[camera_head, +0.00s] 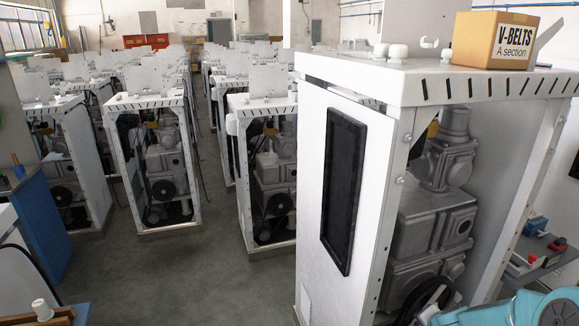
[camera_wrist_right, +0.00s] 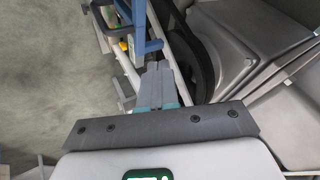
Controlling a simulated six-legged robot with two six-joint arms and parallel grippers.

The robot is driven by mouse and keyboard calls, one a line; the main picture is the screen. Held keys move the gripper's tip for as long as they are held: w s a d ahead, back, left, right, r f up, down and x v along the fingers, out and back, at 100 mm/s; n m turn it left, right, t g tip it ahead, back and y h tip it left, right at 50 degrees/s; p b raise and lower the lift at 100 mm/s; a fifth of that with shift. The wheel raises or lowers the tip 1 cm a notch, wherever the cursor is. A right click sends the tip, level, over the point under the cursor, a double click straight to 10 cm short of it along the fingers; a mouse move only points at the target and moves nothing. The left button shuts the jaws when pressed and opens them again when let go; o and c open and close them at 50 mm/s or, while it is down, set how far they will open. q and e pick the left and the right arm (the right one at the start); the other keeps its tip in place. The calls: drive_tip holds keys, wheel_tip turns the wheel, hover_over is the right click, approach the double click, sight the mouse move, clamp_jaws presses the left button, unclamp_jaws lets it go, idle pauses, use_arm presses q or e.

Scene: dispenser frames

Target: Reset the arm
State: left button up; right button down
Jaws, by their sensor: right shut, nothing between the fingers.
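My right arm (camera_head: 515,310) shows as teal links at the lower right corner of the head view; its gripper is out of that view. In the right wrist view my right gripper (camera_wrist_right: 157,68) has its grey fingers together with nothing between them. The fingers point toward a blue frame part and lie left of a black pulley (camera_wrist_right: 208,62) and grey machine housings (camera_wrist_right: 275,45). I cannot tell if they touch anything. My left arm and gripper are not in view.
A white dispenser frame (camera_head: 312,190) with grey machinery (camera_head: 425,235) inside stands close at the right. A V-belts box (camera_head: 494,40) sits on its top. Rows of similar frames (camera_head: 150,100) fill the hall. A blue bench (camera_head: 45,215) stands at the left. Grey floor (camera_head: 190,275) is clear between.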

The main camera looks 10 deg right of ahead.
drive_tip(key=a+f+n+g+y, duration=0.1)
drive_tip(key=a+f+n, duration=0.15)
drive_tip(key=a, duration=0.45)
drive_tip(key=a+f+n+y, duration=0.1)
drive_tip(key=a+f+y, duration=0.1)
drive_tip(key=a+f, duration=0.3)
drive_tip(key=s+a+f+n+g+y, duration=0.2)
drive_tip(key=s+a+f+n, duration=0.1)
drive_tip(key=s+a, duration=0.7)
drive_tip(key=s+a+f+n+g+y, duration=0.2)
drive_tip(key=s+a+n, duration=0.4)
drive_tip(key=s+a, duration=0.5)
drive_tip(key=shift+a+f+g, duration=0.5)
drive_tip(key=shift+a+f, duration=0.15)
drive_tip(key=shift+a, duration=0.55)
drive_tip(key=shift+w, duration=0.1)
